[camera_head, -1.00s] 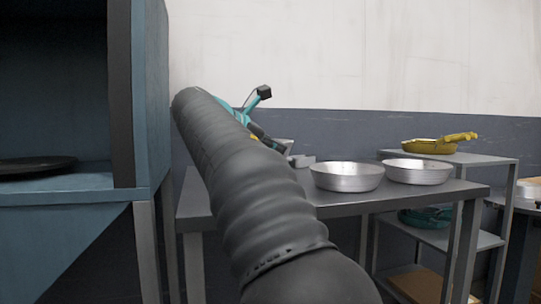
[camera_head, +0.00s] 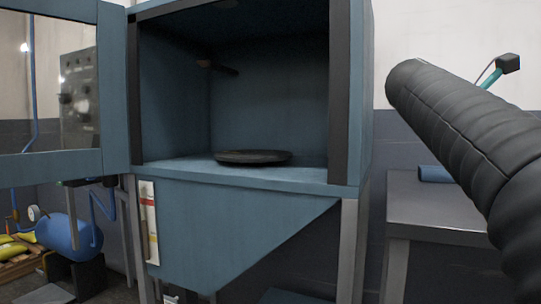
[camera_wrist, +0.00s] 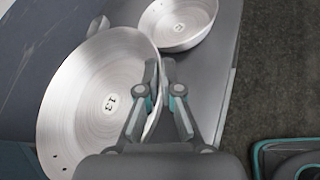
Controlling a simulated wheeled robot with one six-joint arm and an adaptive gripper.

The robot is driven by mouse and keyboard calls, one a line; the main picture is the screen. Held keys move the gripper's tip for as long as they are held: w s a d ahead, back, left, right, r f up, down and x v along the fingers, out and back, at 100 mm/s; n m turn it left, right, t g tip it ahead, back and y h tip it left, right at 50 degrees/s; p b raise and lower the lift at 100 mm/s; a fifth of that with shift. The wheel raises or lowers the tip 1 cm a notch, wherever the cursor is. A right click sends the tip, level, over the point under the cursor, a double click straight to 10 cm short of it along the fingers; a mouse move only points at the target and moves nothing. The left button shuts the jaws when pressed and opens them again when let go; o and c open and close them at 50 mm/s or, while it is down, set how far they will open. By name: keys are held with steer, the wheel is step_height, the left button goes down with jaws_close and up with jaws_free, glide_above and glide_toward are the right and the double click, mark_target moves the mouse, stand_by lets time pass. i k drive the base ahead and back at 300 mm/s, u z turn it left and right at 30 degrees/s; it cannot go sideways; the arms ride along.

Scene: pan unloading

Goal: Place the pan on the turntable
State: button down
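The pan (camera_wrist: 85,105) is a shallow round metal pan marked 13, on the left of the wrist view. My gripper (camera_wrist: 160,70) is shut on the pan's right rim, with one finger on either side of the wall. The pan looks nearer to the camera than the table behind it. The turntable (camera_head: 253,157) is a dark, empty disc on the floor of the open blue cabinet (camera_head: 262,172) in the head view. In the head view my gripper and the pan are hidden behind my arm or out of frame.
The cabinet door (camera_head: 112,90) stands open to the left. The cabinet's right wall (camera_head: 357,90) lies between its opening and my arm.

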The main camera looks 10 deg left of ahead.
mark_target(254, 155)
steer(key=u, duration=0.5)
steer(key=k, duration=0.6)
steer(key=u, duration=0.8)
steer(key=i, duration=1.8)
steer(key=z, duration=0.25)
